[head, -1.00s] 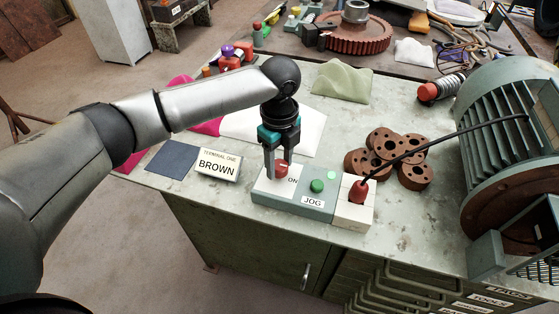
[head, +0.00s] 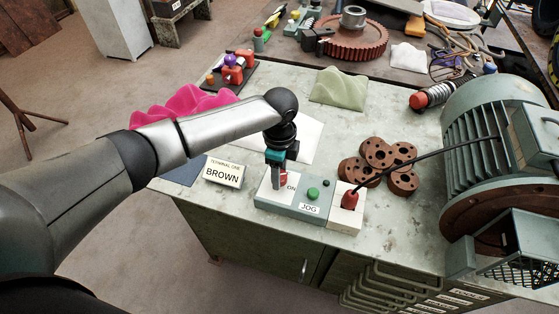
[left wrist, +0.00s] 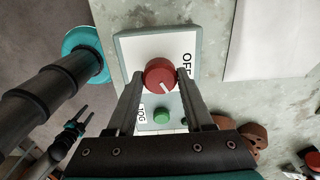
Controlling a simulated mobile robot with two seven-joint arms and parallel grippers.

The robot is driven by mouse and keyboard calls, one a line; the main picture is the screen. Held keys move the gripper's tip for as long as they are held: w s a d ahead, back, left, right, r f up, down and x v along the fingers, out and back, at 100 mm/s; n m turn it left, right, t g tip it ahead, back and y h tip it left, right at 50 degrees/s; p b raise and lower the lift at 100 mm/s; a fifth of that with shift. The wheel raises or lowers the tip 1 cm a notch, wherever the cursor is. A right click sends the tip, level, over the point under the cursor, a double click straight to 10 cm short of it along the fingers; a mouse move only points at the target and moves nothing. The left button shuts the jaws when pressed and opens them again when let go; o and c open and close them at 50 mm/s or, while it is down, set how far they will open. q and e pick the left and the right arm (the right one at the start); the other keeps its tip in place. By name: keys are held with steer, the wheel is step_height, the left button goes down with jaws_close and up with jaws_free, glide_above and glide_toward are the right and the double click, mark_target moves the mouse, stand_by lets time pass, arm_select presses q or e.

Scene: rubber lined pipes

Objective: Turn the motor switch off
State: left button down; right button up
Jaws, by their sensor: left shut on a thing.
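The motor switch is a red round knob with a white pointer line (left wrist: 160,76) on the grey-and-white switch box (head: 292,207). My left gripper (left wrist: 160,74) points down over the box, its two fingers shut on opposite sides of the knob. In the left wrist view an "OFF" label shows to the knob's right, and the pointer line slants down and right. What looks like my right gripper (left wrist: 68,138) hangs small at lower left, its jaws unclear.
A "BROWN" sign (head: 223,171) stands left. Brown discs (head: 379,164) and a large motor (head: 500,145) sit right. Pink cloth (head: 185,107) lies behind my arm.

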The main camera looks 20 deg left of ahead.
arm_select(q)
steer(key=n+p, duration=0.3)
steer(key=n, duration=0.1)
steer(key=shift+r+p, duration=0.2)
steer(key=shift+p, duration=0.15)
steer(key=n+p, duration=0.2)
steer(key=shift+n, duration=0.3)
steer(key=n+p, duration=0.2)
steer(key=n, duration=0.1)
steer(key=shift+f, duration=0.1)
steer(key=shift+n+p, duration=0.85)
steer(key=shift+n, duration=0.65)
steer(key=shift+f, duration=0.1)
steer(key=shift+c, duration=1.4)
jaws_free()
